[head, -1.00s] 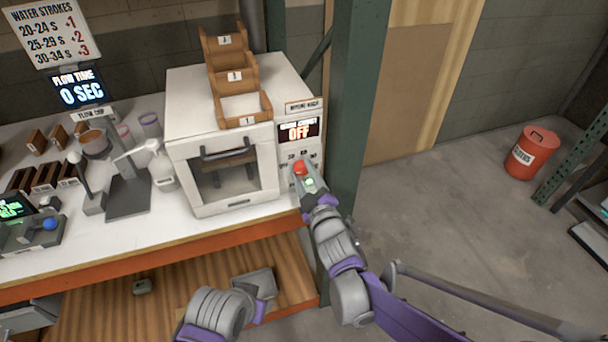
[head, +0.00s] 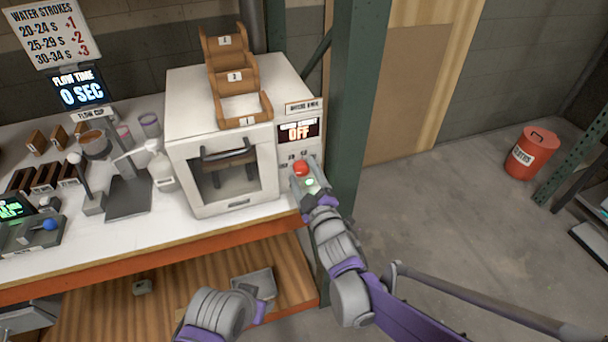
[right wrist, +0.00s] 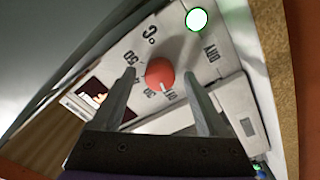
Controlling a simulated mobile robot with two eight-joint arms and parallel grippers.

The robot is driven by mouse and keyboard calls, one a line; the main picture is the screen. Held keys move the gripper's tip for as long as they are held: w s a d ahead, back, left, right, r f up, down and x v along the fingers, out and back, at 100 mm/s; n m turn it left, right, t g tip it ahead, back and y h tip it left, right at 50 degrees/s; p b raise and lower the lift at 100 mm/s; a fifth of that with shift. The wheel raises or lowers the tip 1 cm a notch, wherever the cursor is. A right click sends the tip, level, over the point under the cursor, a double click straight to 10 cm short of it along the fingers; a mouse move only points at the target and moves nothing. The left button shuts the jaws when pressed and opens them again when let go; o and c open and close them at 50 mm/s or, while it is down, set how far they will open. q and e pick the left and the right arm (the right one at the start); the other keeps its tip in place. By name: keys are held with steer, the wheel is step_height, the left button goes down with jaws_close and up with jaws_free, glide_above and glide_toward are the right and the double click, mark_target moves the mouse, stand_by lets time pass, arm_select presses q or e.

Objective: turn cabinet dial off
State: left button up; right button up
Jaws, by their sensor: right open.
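The red round dial (head: 301,168) is on the front panel of the white cabinet (head: 190,95). In the right wrist view the dial (right wrist: 160,72) sits between the fingers, its white mark toward the OFF label. The display (head: 299,131) above it reads OFF. My right gripper (head: 309,181) is open at the panel, one finger (right wrist: 159,80) on each side of the dial with gaps showing. My left gripper (head: 254,283) is low, in front of the lower shelf; its fingers cannot be made out.
A green post (head: 355,100) stands close to the right of the cabinet. Wooden bins (head: 235,75) sit on top. The white counter (head: 150,225) holds a flow cup stand and bottles at left. The floor at right is open, with a red bin (head: 532,153) farther back.

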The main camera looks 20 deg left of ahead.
steer(key=b+v, duration=0.1)
steer(key=v, duration=0.9)
steer(key=shift+s+d, duration=0.2)
steer(key=shift+s, duration=0.1)
steer(key=s+d+f+m+g+h+p, duration=0.1)
steer(key=d+m+h, duration=0.35)
steer(key=d, duration=0.45)
steer(key=s+d+f+m+g+h+p, duration=0.15)
steer(key=d+m+h, duration=0.3)
steer(key=d, duration=0.45)
steer(key=s+d+f+m+g+p, duration=0.1)
steer(key=s+d+f+m+g, duration=0.1)
steer(key=s, duration=0.5)
steer(key=s+d+f+m+g+h+p, duration=0.1)
steer(key=s+d+m+g, duration=0.4)
steer(key=s, duration=0.3)
steer(key=shift+s+d+f+m+p, duration=0.3)
steer(key=shift+d+f+p, duration=0.1)
steer(key=shift+d, duration=0.4)
